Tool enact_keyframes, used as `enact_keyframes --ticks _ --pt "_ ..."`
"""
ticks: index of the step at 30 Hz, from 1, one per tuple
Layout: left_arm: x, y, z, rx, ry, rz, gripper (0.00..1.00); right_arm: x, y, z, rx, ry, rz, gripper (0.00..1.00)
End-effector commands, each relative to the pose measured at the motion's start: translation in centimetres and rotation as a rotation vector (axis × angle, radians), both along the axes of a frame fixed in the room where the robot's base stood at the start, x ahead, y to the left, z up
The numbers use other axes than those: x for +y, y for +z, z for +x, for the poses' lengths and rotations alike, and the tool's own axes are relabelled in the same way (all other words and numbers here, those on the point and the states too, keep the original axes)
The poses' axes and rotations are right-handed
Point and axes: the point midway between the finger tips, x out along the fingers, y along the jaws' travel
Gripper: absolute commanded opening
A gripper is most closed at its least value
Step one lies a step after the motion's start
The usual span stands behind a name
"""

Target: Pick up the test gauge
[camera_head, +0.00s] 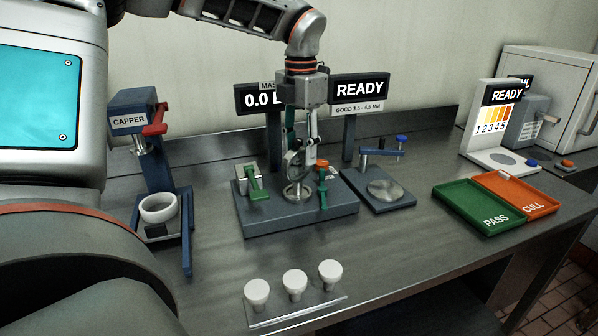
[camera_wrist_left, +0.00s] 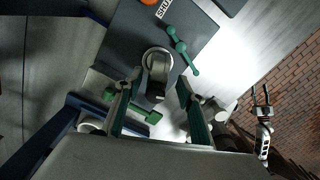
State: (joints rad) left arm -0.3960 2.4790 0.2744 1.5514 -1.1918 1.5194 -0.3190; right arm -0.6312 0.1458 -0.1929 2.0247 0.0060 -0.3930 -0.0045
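The test gauge, which I take to be the grey round-faced piece (camera_head: 294,160), stands upright on the round seat of the dark blue station (camera_head: 330,218). In the left wrist view the gauge (camera_wrist_left: 158,68) is seen from above, between and just beyond the fingertips. My left gripper (camera_head: 300,146) points down over it from behind. Its two fingers (camera_wrist_left: 154,85) are apart, with a gap to the gauge on both sides; no contact shows. The gauge is partly hidden by the fingers in the head view. My right gripper (camera_wrist_left: 262,97) shows small in the left wrist view, its fingers apart and empty.
A green clamp (camera_head: 254,185) and a green-handled valve with an orange knob (camera_head: 323,184) flank the seat closely. The capper (camera_head: 150,140) stands left, a pedestal (camera_head: 385,190) right. Several white funnel-shaped pieces (camera_head: 295,283) stand in front. Green (camera_head: 470,232) and orange (camera_head: 540,208) trays lie right.

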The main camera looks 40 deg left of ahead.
Motion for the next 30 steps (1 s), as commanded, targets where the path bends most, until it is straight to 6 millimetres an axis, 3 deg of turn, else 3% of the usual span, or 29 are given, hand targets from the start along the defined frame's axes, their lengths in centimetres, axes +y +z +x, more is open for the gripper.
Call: enact_keyframes --ticks 13,22,23,27,30 --pt "0.6 -5.4 -0.4 0.000 -0.001 -0.003 0.39 0.6 0.1 -0.2 0.004 0.001 0.012 0.40" --pt "0.6 -5.9 -0.4 0.000 0.001 -0.002 0.39 0.7 -0.2 -0.2 0.008 0.000 0.013 0.40" --pt "0.6 -5.9 -0.4 0.000 0.001 -0.002 0.36 0.7 -0.1 -0.2 0.007 0.000 0.014 0.40" --pt "0.6 -5.9 -0.4 0.000 0.001 -0.002 0.00 0.6 0.1 0.2 0.000 -0.001 0.013 0.40" --pt "0.6 -5.9 -0.4 0.000 0.001 -0.002 0.00 0.6 0.3 0.4 -0.005 -0.001 0.013 0.40"
